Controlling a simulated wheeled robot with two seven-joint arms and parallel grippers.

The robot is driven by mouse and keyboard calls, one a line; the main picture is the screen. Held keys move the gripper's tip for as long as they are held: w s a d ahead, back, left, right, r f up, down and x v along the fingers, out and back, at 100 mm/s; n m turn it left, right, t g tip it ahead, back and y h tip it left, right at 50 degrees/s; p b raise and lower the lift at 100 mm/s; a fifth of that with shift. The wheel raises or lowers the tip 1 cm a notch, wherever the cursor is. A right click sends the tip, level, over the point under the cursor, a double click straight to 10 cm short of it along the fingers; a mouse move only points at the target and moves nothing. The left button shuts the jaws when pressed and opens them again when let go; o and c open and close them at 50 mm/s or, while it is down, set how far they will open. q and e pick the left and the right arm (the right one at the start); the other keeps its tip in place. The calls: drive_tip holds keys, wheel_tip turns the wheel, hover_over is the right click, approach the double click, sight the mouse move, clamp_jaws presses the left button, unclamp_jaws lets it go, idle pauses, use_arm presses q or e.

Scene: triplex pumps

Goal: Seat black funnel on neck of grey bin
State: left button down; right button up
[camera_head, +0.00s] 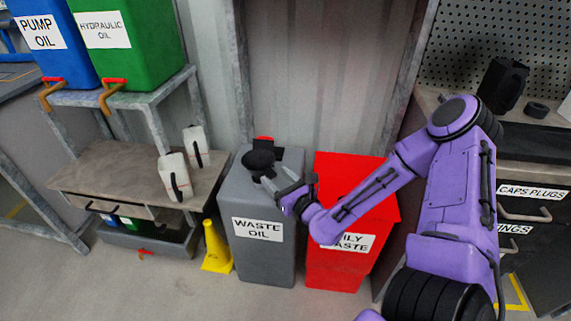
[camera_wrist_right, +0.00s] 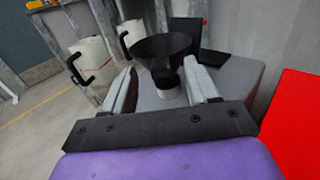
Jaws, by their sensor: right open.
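The black funnel (camera_head: 258,161) is at the top of the grey bin (camera_head: 262,262), labelled "WASTE OIL". In the right wrist view the funnel (camera_wrist_right: 162,48) stands about upright, wide mouth up. Its narrow end meets a pale round neck (camera_wrist_right: 172,91) on the bin top (camera_wrist_right: 232,80); how deep it sits cannot be told. My right gripper (camera_head: 268,177) is open at the front of the funnel. In the wrist view its fingers (camera_wrist_right: 160,85) are spread to either side of the funnel's lower part, with gaps showing. My left gripper is not in view.
A red bin (camera_head: 335,270) stands close right of the grey bin. A yellow cone (camera_head: 215,250) stands to its left. Two pale jugs (camera_head: 172,177) stand on the low bench (camera_head: 130,170). A black upright plate (camera_wrist_right: 186,30) is behind the funnel.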

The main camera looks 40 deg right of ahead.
drive_tip(key=s+p, duration=0.1)
drive_tip(key=s, duration=0.7)
drive_tip(key=shift+a, duration=0.35)
